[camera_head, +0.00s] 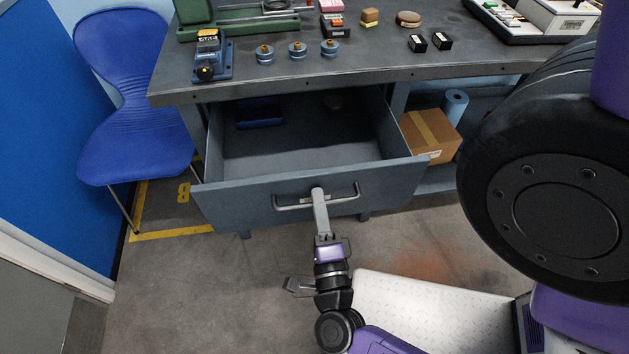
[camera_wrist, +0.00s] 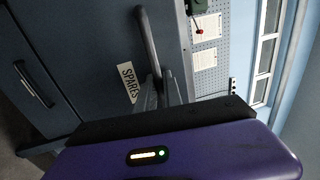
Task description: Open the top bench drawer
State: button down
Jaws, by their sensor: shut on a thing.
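The top bench drawer (camera_head: 245,193) is pulled far out from under the bench top in the head view, and its inside shows. Its bar handle (camera_head: 285,204) runs across the front panel. My gripper (camera_head: 318,196) is shut on this handle near its middle. In the wrist view the handle (camera_wrist: 147,40) passes between the fingers of my gripper (camera_wrist: 160,85), beside a label reading SPARES (camera_wrist: 129,83). A blue tray (camera_head: 259,113) lies at the back left inside the drawer.
The bench top (camera_head: 300,75) carries blue weights, a blue clamp device (camera_head: 212,58) and other small items. A blue chair (camera_head: 130,95) stands at the left. A cardboard box (camera_head: 430,135) sits on the shelf right of the drawer. Floor left of my arm is clear.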

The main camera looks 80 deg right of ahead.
jog(key=shift+v, duration=1)
jog(key=shift+r, duration=0.15)
jog(key=c, duration=1.8)
grip_release()
jog(key=shift+o, duration=0.2)
jog(key=v, duration=0.8)
jog(key=shift+b, duration=0.3)
jog(key=shift+w+d, duration=0.1)
